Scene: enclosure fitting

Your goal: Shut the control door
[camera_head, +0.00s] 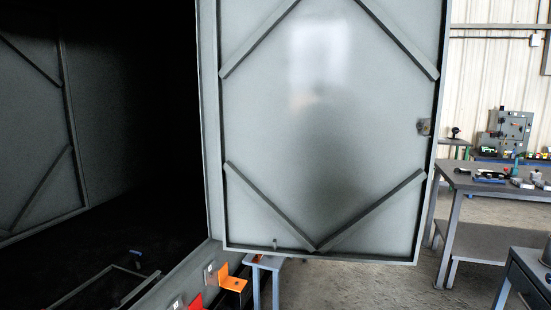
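A large grey metal door (330,130) stands open in the middle of the head view, its inner face with diagonal braces turned toward me. Its left edge meets the frame (212,120) of a dark enclosure (140,140) on the left. A small latch piece (424,127) sits on the door's right edge. I cannot tell from any label whether this is the control door. Neither of my grippers shows in this view.
Orange (233,283) and red (196,302) brackets sit along the enclosure's lower edge. A workbench (480,186) with tools stands at the right, and a dark drawer cabinet (528,278) is at the lower right. Bare concrete floor (350,288) shows below the door.

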